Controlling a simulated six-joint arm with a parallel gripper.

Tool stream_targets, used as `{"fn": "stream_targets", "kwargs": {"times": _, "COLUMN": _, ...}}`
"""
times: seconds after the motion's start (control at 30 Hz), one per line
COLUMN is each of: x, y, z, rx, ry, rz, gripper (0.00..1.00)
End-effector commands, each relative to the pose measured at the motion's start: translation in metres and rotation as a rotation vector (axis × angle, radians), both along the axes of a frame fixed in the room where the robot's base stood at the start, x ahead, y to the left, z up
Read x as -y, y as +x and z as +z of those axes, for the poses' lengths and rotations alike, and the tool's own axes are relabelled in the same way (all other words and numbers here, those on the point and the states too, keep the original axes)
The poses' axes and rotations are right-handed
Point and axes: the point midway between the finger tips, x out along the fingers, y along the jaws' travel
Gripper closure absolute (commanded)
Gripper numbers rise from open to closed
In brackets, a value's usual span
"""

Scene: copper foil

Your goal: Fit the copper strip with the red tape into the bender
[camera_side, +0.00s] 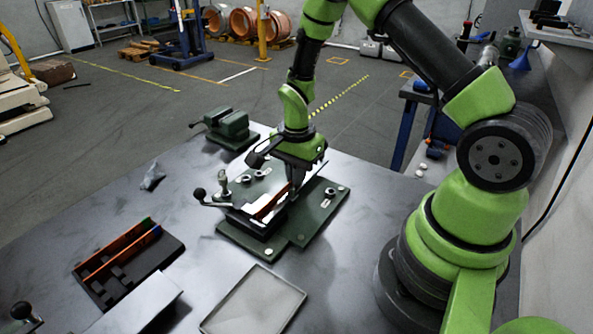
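The copper strip with red tape (271,206) lies low over the bender (318,219), a dark green plate with a clamp and a lever with black knobs at its left. The strip slants from lower left to upper right along the clamp. My gripper (295,185) points down over the bender, with its fingertips at the strip's upper right end. The fingers overlap that end, and I cannot tell whether they grip it. How deep the strip sits in the bender is also unclear.
A black rack (164,254) at the left holds copper strips with green (148,222) and blue tape (156,231). A grey tray (254,300) lies in front. A green vise (229,126) stands behind the bender, and a crumpled grey cloth (152,177) lies left. Table between them is clear.

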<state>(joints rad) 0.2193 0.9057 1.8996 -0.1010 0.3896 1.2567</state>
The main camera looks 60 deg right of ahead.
Motion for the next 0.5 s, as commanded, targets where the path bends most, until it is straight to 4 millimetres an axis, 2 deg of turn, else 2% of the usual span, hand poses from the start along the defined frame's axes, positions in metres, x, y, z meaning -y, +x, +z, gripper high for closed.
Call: {"fn": "stream_targets", "kwargs": {"times": 0.5, "x": 0.0, "y": 0.0002, "z": -0.0062, "rx": 0.001, "ry": 0.0, "rz": 0.0, "gripper": 1.0}}
